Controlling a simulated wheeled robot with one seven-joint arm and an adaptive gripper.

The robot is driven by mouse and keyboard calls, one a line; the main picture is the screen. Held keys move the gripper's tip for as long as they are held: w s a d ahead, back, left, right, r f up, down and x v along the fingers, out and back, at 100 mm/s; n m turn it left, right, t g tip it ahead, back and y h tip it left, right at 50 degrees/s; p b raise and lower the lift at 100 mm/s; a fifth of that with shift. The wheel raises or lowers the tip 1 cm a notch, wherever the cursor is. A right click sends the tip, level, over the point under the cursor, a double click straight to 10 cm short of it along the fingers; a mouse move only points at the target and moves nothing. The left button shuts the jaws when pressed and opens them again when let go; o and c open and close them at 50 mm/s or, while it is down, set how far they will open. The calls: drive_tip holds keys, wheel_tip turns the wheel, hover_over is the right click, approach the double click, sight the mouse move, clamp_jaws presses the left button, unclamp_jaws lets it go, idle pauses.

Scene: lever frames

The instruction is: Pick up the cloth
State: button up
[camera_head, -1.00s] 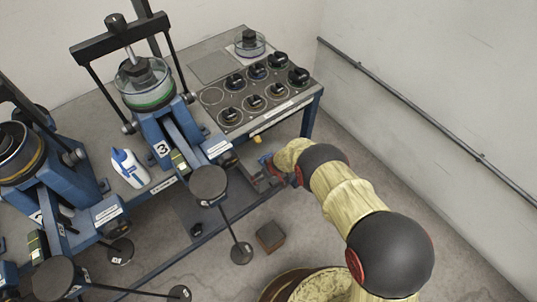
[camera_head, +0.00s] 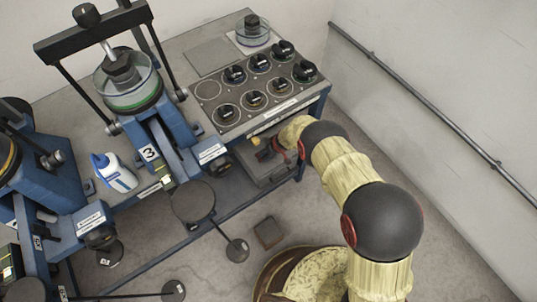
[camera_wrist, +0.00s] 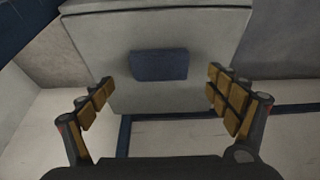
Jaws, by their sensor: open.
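In the head view my gripper (camera_head: 267,152) is at the front of the bench, over a grey box or shelf (camera_head: 268,172) below the bench top.
Round-ended levers (camera_head: 193,202) stick out in front. A wall with a rail (camera_head: 400,90) stands right. A small brown block (camera_head: 268,232) is on the floor.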

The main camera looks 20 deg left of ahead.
drive_tip(key=shift+b+x, duration=0.55)
drive_tip(key=shift+x, duration=1.25)
drive_tip(key=shift+c, duration=0.6)
drive_tip(key=c, duration=1)
